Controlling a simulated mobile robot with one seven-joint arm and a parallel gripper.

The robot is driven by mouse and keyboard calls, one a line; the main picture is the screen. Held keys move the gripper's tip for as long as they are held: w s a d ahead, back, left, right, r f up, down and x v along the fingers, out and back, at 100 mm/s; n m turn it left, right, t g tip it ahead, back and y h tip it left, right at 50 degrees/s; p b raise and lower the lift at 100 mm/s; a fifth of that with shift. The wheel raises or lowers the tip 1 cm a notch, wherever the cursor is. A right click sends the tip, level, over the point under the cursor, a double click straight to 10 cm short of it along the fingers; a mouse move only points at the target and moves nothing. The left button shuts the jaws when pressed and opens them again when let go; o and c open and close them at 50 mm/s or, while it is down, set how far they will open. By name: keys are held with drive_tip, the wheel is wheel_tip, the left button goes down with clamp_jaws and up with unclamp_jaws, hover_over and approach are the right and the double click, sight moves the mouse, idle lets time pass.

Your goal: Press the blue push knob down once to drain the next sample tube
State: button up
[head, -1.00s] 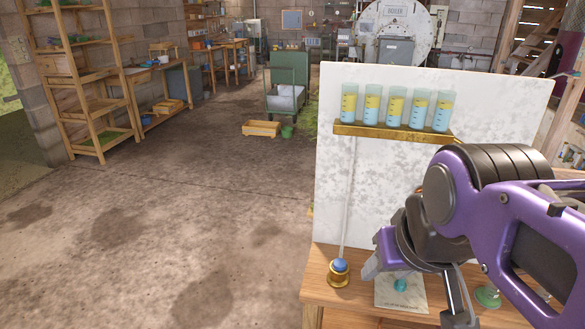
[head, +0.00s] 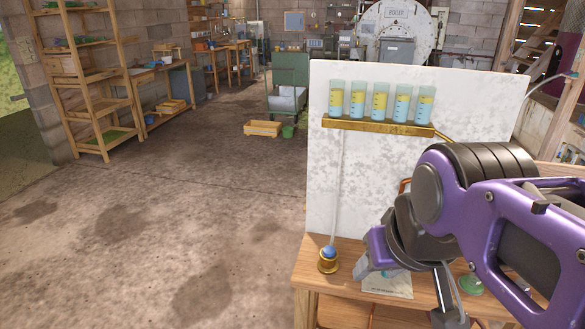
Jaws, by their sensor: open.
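The blue push knob (head: 328,252) sits in a brass collar at the left front of the wooden bench (head: 312,275). A thin clear tube rises from it along the white panel (head: 322,180). Several sample tubes (head: 380,101) stand in a row on a brass rack (head: 350,124) on the panel, each with yellow liquid over blue. My gripper (head: 405,290) is to the right of the knob, open, with its fingers apart and nothing seen between them. It is clear of the knob. My purple arm hides the bench's right part.
A printed sheet (head: 392,286) lies on the bench under my gripper. A green knob-like part (head: 471,284) is farther right, partly behind my arm. The floor to the left is open; a yellow crate (head: 262,128) stands far back.

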drive_tip(key=shift+w, duration=0.15)
clamp_jaws()
idle(1.4)
